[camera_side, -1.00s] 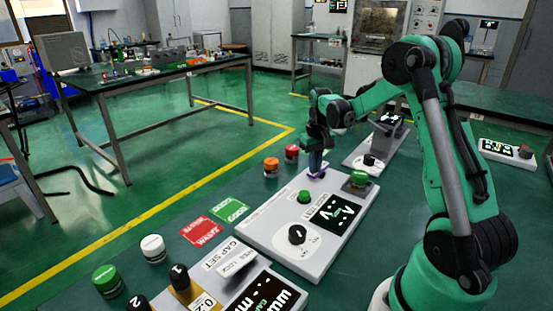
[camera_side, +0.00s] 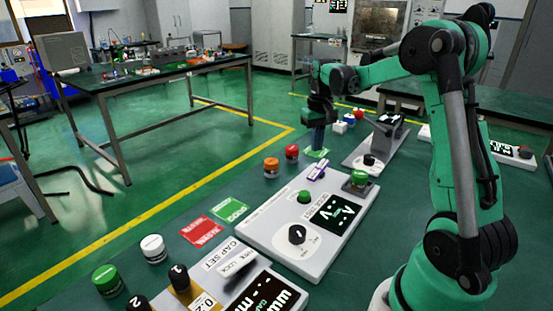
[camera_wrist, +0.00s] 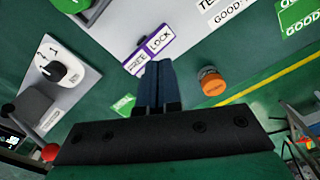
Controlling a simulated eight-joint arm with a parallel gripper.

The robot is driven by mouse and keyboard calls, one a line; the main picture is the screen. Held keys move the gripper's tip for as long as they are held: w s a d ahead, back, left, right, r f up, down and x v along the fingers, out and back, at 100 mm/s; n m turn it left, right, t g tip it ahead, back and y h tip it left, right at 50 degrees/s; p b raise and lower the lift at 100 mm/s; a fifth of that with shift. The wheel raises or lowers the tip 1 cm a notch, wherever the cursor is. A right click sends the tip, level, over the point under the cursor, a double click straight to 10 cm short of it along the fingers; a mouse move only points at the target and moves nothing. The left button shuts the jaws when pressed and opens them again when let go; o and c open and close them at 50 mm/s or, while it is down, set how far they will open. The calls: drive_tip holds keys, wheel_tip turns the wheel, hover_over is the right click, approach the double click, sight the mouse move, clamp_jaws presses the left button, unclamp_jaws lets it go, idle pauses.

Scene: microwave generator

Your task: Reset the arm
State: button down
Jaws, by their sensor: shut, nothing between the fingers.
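My green arm's gripper (camera_side: 317,139) hangs pointing down, just beyond the far end of the grey-white control box (camera_side: 280,235) in the side view. Its blue fingers are together and hold nothing. In the wrist view the shut fingers (camera_wrist: 157,85) point toward a white and purple switch label (camera_wrist: 148,50) reading FREE and LOCK. The same switch (camera_side: 317,169) shows in the side view on the box, close to the gripper but apart from it.
An orange button (camera_side: 271,167) and a red button (camera_side: 292,153) stand left of the box. A second device with a dial (camera_side: 369,161) stands behind it. A red card (camera_side: 202,231) and a green card (camera_side: 232,209) lie on the bench. Air above the bench is clear.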

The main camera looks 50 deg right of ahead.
drive_tip(key=shift+r, duration=0.35)
drive_tip(key=s+a+r+n+t, duration=0.1)
drive_tip(key=s+a+n+t, duration=0.1)
drive_tip(key=a, duration=0.9)
drive_tip(key=s+a+r+n+t, duration=0.1)
drive_tip(key=s+a+n+t, duration=0.2)
drive_tip(key=a, duration=0.8)
drive_tip(key=shift+s+a+r+n+t, duration=0.2)
drive_tip(key=shift+a+n+t, duration=0.25)
drive_tip(key=shift+t, duration=0.65)
